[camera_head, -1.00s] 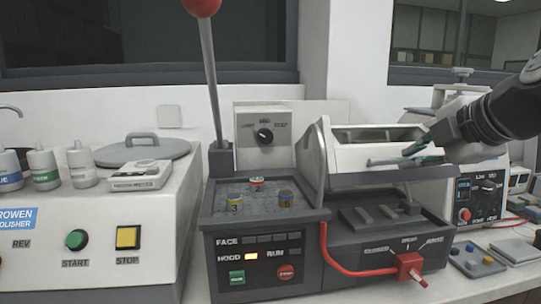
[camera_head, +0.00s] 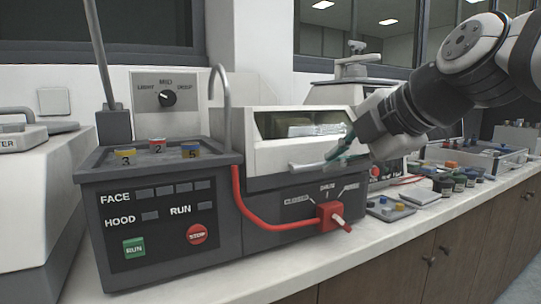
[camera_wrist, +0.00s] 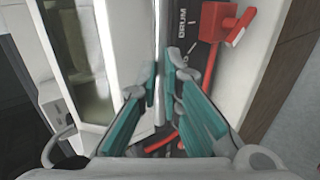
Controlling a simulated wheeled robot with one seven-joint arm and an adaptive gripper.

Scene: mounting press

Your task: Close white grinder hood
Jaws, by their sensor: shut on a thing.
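The white grinder hood (camera_head: 262,158) with its clear window is lowered over the dark grinder body, its lower edge at the body's front top edge. Any small gap there is too fine to tell. A pale bar handle (camera_head: 308,166) runs along the hood's lower front. My gripper (camera_head: 340,151) reaches in from the right, its teal fingers shut on the handle's right part. In the wrist view, the fingers (camera_wrist: 165,82) pinch the handle bar (camera_wrist: 161,35), with the white hood (camera_wrist: 128,45) to its left. The HOOD lamp (camera_head: 150,216) on the panel is unlit.
Small jars (camera_head: 459,183) and trays lie on the bench to the right.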

